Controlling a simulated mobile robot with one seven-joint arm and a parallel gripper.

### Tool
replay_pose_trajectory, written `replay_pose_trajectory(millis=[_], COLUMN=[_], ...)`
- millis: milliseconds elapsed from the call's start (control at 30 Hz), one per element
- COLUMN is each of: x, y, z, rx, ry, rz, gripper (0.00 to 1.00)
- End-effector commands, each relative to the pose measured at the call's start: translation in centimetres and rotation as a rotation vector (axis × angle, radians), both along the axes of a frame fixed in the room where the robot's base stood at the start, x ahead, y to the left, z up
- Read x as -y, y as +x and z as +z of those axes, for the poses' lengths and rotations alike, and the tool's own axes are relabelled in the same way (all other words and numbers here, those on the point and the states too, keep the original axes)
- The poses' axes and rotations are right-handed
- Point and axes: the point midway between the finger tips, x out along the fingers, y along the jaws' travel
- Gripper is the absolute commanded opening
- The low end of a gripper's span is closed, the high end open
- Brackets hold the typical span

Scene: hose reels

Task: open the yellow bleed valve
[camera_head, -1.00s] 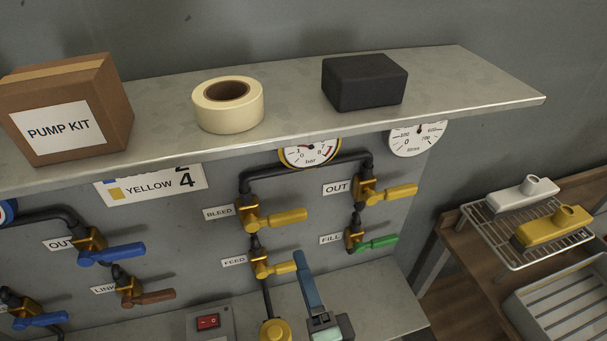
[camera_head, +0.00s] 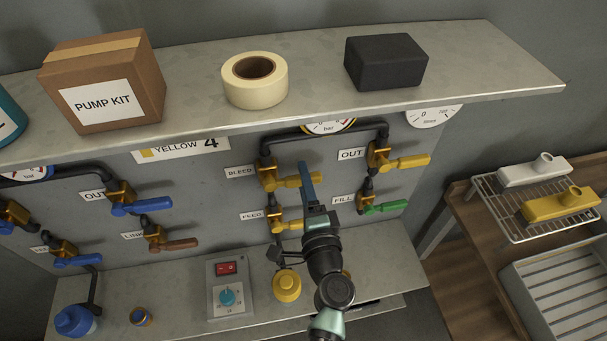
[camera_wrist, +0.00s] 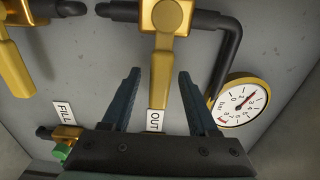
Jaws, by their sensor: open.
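My gripper (camera_wrist: 158,76) is open, one dark blue finger on each side of the handle, with a gap showing on both sides. In the head view my gripper (camera_head: 306,180) overlaps the handle's right end. How deep the handle sits between the fingers I cannot tell.
The yellow feed valve (camera_head: 278,226) is just below. The yellow OUT valve (camera_head: 382,158) and green-handled fill valve (camera_head: 368,205) are to the right. A gauge (camera_wrist: 239,102) is beside the right finger in the wrist view. A shelf (camera_head: 315,105) overhangs the panel.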

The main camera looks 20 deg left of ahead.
Motion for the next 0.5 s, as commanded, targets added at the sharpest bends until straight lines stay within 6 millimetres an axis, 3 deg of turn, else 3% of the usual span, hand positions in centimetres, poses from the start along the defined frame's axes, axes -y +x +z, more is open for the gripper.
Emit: replay_pose_trajectory(millis=[400,500], x=[-0.5,-0.49], y=[0.67,0.67], z=[-0.01,0.0], rx=[0.001,0.001], ry=[-0.001,-0.001], rz=[0.001,0.001], gripper=[0.6,0.44])
